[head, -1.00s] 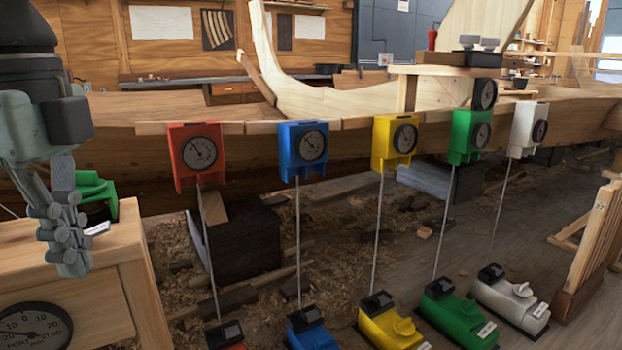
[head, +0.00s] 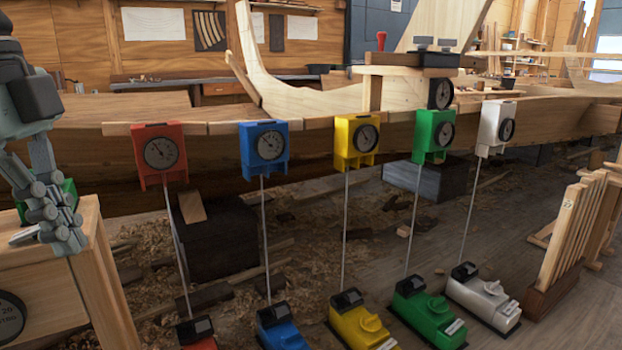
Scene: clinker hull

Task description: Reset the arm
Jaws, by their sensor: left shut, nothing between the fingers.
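My left gripper (head: 62,232) hangs at the left edge of the head view, fingers pointing down and closed together with nothing between them. It is in front of a wooden stand (head: 92,275) and partly covers a green object (head: 68,190) there. I cannot tell whether it touches the stand. My right gripper is not in view.
Red (head: 160,152), blue (head: 264,146), yellow (head: 356,140), green (head: 433,133) and white (head: 496,124) gauge boxes hang along the hull plank (head: 100,160). Thin rods run down to coloured floor units. A slatted wooden rack (head: 570,235) stands at right. Shavings and scraps litter the floor.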

